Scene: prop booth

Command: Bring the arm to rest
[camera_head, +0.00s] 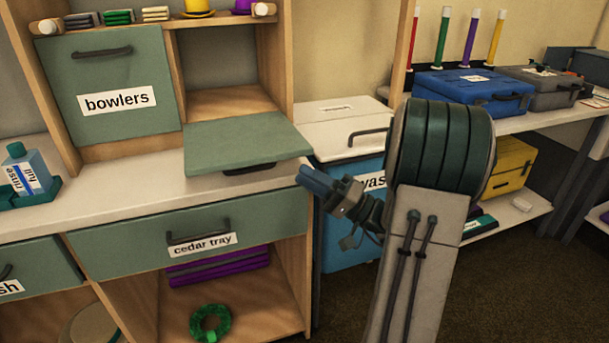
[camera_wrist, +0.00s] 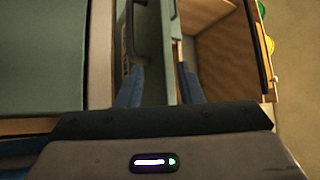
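My arm, with its dark green ringed joint and grey link, stands at the right of centre in the head view. My gripper (camera_head: 310,178) points left, near the right end of the lowered green door panel (camera_head: 248,138); whether they touch cannot be told. In the wrist view, the two blue fingers of my gripper (camera_wrist: 162,80) are apart, and nothing is visibly held between them. Beyond them show a green door with a dark handle (camera_wrist: 142,28) and an open wooden compartment (camera_wrist: 210,45).
The open compartment (camera_head: 225,102) is empty beside the shut "bowlers" door (camera_head: 112,88). The "cedar tray" drawer (camera_head: 196,233) is shut. A blue bin (camera_head: 338,222) with a white lid stands behind my arm. A blue case (camera_head: 474,92) lies on the right shelf. A bottle (camera_head: 27,168) stands left.

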